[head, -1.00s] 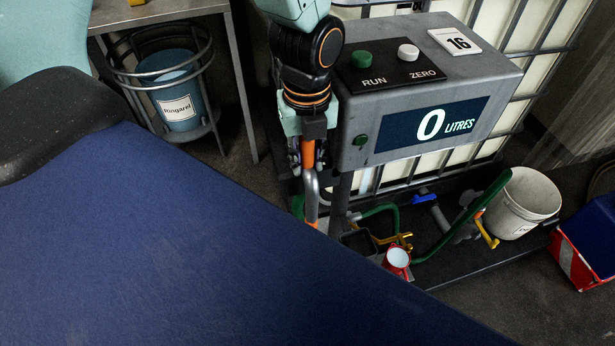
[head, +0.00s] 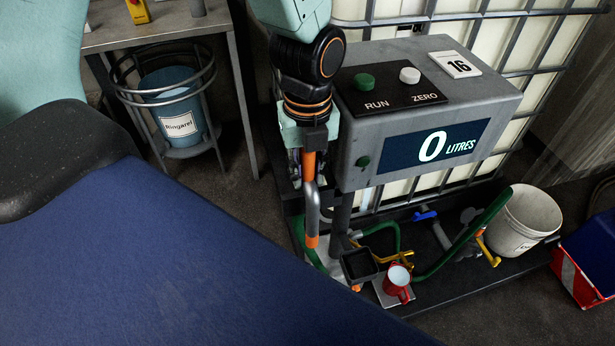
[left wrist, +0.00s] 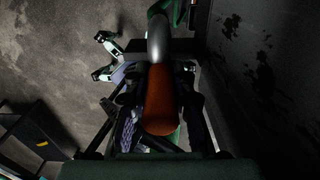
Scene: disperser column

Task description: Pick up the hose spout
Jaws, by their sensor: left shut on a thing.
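The hose spout (head: 313,203) is a grey metal tube with an orange sleeve at the top and an orange band lower down. It hangs roughly upright at the left of the grey dispenser box. My left gripper (head: 308,160) is shut on its upper orange part. In the left wrist view the orange sleeve (left wrist: 158,102) lies between the dark fingers, with the grey tube beyond it. A green hose (head: 299,236) runs low behind the spout; where it joins the spout is unclear. My right gripper is not in view.
The dispenser box (head: 432,105) reads 0 litres and stands close to my left arm. Below are a red mug (head: 397,285), a black tray (head: 358,266), yellow valve handles and a white bucket (head: 523,222). A blue bin (head: 178,110) in a ring stand is at the left.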

